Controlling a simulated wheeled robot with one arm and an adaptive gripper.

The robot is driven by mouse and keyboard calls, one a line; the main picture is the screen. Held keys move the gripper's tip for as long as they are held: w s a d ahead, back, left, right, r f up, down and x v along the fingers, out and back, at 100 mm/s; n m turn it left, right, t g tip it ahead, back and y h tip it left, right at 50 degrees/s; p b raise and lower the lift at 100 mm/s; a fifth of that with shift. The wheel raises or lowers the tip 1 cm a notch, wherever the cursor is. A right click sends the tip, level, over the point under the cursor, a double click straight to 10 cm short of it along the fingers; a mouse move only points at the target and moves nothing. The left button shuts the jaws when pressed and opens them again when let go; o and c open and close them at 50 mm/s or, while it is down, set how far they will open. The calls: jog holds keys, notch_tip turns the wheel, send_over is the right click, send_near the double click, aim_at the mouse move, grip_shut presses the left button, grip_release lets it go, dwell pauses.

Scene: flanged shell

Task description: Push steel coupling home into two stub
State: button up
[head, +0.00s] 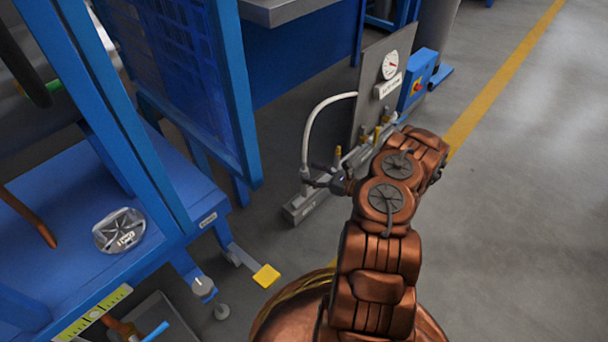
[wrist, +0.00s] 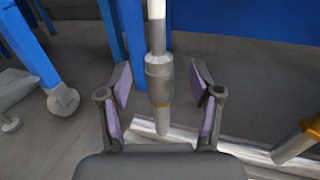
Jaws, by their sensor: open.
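The steel coupling (wrist: 159,82) hangs upright at the lower end of a white hose (wrist: 156,12). It also shows small in the head view (head: 305,174). A narrower grey stub (wrist: 162,120) shows directly below it, with a thin orange band at the join. The two look in line; I cannot tell how deep the coupling sits. My gripper (wrist: 162,88) is open, with one finger on each side of the coupling and a visible gap at both. In the head view my gripper (head: 328,181) is beside the hose end. Stub labels are not readable.
A steel manifold bar (head: 300,209) runs below, with brass-coloured fittings (head: 363,134) farther along. Behind stands a grey panel with a gauge (head: 390,65) and a blue switch box (head: 418,80). A blue bench (head: 180,200) is left. Floor at right is clear.

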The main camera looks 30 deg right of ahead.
aim_at(305, 169)
jog(key=shift+b+x, duration=0.5)
jog(key=shift+x, duration=1.05)
jog(key=shift+s+r, duration=0.1)
grip_shut()
